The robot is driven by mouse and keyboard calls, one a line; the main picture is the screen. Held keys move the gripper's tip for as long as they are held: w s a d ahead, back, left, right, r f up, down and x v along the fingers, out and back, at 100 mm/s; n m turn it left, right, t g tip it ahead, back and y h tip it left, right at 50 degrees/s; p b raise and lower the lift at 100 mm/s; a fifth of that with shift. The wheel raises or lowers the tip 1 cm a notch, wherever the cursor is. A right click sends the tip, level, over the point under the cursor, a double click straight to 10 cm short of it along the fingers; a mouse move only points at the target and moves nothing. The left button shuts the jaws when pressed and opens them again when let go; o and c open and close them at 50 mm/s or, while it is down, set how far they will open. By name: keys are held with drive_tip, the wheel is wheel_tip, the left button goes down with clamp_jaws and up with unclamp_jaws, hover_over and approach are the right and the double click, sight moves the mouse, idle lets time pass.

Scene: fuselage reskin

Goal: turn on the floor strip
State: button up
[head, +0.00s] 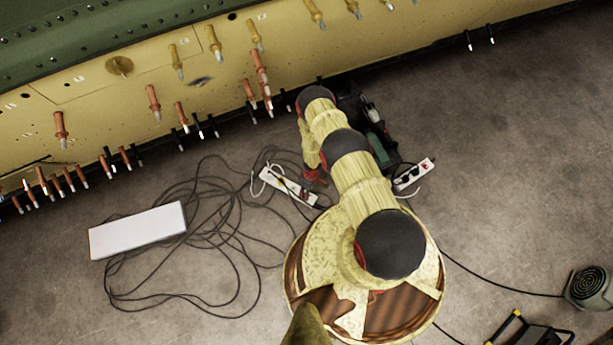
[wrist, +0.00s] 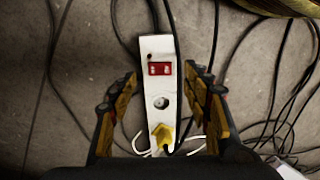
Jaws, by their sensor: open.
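The floor strip (wrist: 161,105) is a white power strip lying on the concrete. In the wrist view it has a red rocker switch (wrist: 160,69), one free round socket and a yellow plug (wrist: 162,136) at its near end. I cannot tell whether the switch is lit. My gripper (wrist: 161,78) is open and empty, with one finger on each side of the strip near the switch. Its height above the strip is unclear. In the head view, the strip (head: 276,184) appears left of my arm, and my gripper (head: 315,178) is near its right part.
A second white strip (head: 402,184) with dark plugs lies right of my arm. Black cables tangle on the floor at left, beside a white box (head: 138,230). The yellow-green fuselage (head: 100,80) with its fasteners spans the back. A grey fan-like unit (head: 590,287) stands at right.

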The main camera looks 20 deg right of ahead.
drive_tip(key=f, duration=0.1)
drive_tip(key=f+b, duration=0.1)
drive_tip(key=f, duration=0.1)
drive_tip(key=f+b, duration=0.1)
drive_tip(key=f, duration=0.1)
drive_tip(key=shift+s+a+f, duration=0.2)
drive_tip(key=shift+a, duration=0.05)
drive_tip(key=shift+c, duration=1.4)
drive_tip(key=c, duration=0.7)
drive_tip(key=shift+c, duration=0.7)
drive_tip(key=p, duration=0.5)
drive_tip(key=shift+w+a+r+t+h, duration=0.1)
drive_tip(key=shift+w+r+t+h, duration=0.1)
drive_tip(key=shift+w+t+h, duration=0.15)
drive_tip(key=shift+s+h+p, duration=0.2)
drive_tip(key=shift+h+p, duration=0.15)
drive_tip(key=shift+p, duration=1.6)
drive_tip(key=o, duration=1.1)
drive_tip(key=shift+s+f, duration=0.1)
drive_tip(key=shift+s, duration=0.1)
